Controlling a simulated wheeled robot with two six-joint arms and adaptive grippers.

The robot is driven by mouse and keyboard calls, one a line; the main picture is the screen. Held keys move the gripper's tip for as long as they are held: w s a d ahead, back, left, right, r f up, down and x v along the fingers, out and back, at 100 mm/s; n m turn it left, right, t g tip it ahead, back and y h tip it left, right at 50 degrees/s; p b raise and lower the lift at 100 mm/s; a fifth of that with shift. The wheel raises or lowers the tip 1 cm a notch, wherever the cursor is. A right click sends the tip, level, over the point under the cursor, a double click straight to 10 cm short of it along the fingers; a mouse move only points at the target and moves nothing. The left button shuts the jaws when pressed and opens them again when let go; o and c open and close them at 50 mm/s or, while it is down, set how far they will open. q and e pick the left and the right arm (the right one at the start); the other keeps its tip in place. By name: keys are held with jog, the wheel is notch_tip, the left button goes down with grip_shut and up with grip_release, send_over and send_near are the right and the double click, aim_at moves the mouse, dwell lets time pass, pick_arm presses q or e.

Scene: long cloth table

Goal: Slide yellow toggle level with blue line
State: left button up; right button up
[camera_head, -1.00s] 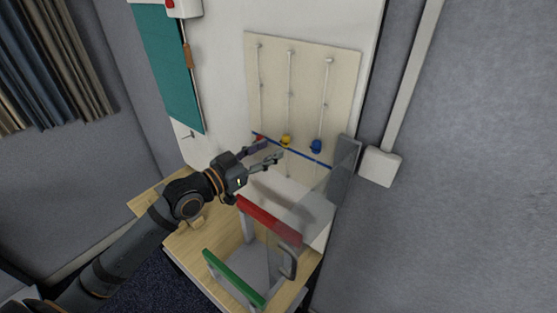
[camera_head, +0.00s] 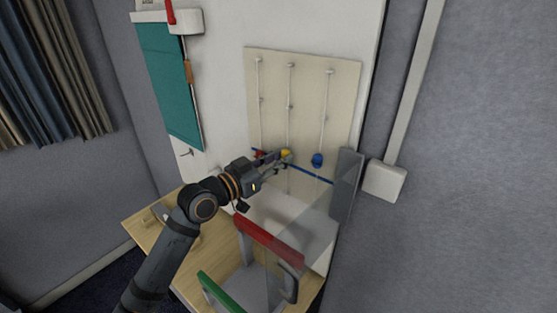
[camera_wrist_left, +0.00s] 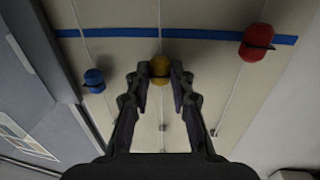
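The yellow toggle (camera_head: 285,153) sits on the middle rod of the cream panel, a little above the blue line (camera_head: 311,174). In the wrist view the yellow toggle (camera_wrist_left: 159,66) is between my left gripper's fingertips (camera_wrist_left: 160,74), which appear to touch it on both sides. In that view the blue line (camera_wrist_left: 205,35) runs past it with a small gap. My left gripper (camera_head: 282,159) reaches the panel from the left and partly hides the line and the red toggle (camera_head: 260,153). The red toggle (camera_wrist_left: 257,42) lies on the line. My right gripper is not in view.
The blue toggle (camera_head: 317,160) hangs on the right rod, above the line. A red-topped rack (camera_head: 268,240) and a green bar (camera_head: 220,293) stand below on the wooden table (camera_head: 150,235).

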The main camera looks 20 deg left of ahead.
aim_at(290, 167)
pick_arm(q)
grip_shut()
jog(key=shift+f, duration=0.1)
notch_tip(290, 167, down, 4)
jog(key=b, duration=0.4)
jog(key=shift+r, duration=0.2)
jog(key=o, duration=0.8)
grip_release()
